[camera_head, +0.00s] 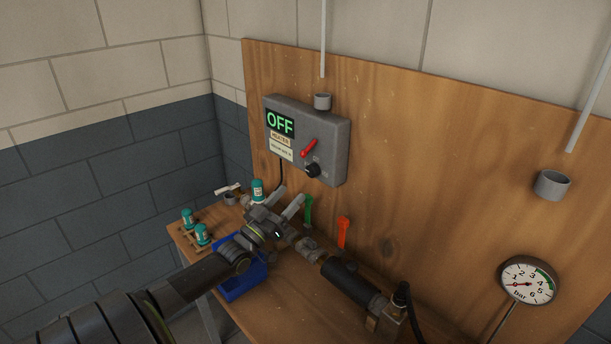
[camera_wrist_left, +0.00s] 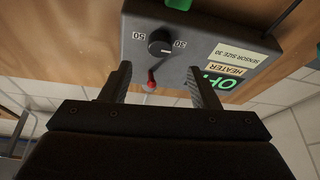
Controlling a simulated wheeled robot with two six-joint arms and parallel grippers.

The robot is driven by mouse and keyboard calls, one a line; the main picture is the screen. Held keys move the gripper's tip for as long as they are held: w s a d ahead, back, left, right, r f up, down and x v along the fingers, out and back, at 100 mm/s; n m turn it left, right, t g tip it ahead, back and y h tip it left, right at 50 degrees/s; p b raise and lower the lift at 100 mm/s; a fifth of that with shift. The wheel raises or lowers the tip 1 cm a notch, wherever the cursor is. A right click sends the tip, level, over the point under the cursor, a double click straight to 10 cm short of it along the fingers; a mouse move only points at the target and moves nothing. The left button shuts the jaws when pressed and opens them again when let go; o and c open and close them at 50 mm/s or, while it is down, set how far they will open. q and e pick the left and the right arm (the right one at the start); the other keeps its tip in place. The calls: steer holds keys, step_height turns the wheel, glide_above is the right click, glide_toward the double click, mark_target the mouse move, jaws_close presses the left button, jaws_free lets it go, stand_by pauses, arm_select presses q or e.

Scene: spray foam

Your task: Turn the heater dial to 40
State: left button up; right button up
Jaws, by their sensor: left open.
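The heater box (camera_head: 335,146) is a grey box on the wooden board, with a green display reading OFF. Its black dial (camera_head: 312,170) sits low on the front, below a red switch lever (camera_head: 309,147). In the left wrist view the box is upside down, with the dial (camera_wrist_left: 160,42) between the marks 50 and 30. A white line on the dial appears to point toward the 30 side. My left gripper (camera_head: 286,202) is open and empty, below and in front of the box. Its fingers (camera_wrist_left: 160,80) frame the red lever in the wrist view, apart from the dial. My right gripper is out of view.
A pressure gauge (camera_head: 528,281) is at the right.

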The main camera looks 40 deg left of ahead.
mark_target(310, 173)
arm_select(q)
steer(key=x, duration=0.7)
steer(key=shift+w+r+p, duration=0.15)
steer(key=shift+w+p, duration=0.15)
steer(key=shift+w, duration=0.05)
